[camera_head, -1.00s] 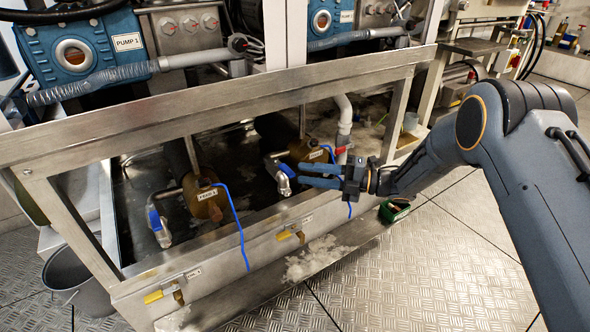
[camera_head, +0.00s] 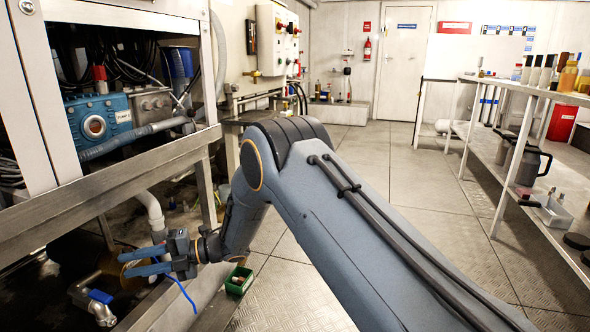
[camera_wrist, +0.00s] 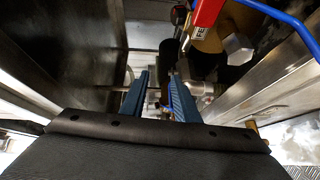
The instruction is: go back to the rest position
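My gripper (camera_head: 122,264) is at the lower left of the head view, at the end of my outstretched arm. Its two blue fingers are apart, with nothing seen between them. It reaches over the edge of the metal frame (camera_head: 130,193) of the pump bay. Close by are a brass-coloured body (camera_head: 122,281) and a metal valve with a blue handle (camera_head: 99,296). The wrist view also shows the gripper (camera_wrist: 157,88) with a gap between the fingers. A red-handled valve (camera_wrist: 208,12) and a blue hose (camera_wrist: 285,18) show above them there.
A small green box (camera_head: 238,281) lies on the floor just right of my gripper. A blue pump (camera_head: 95,124) stands at the left. A shelf bench (camera_head: 515,170) with bottles and a jug lines the right. The tiled floor between is clear towards the white door (camera_head: 402,75).

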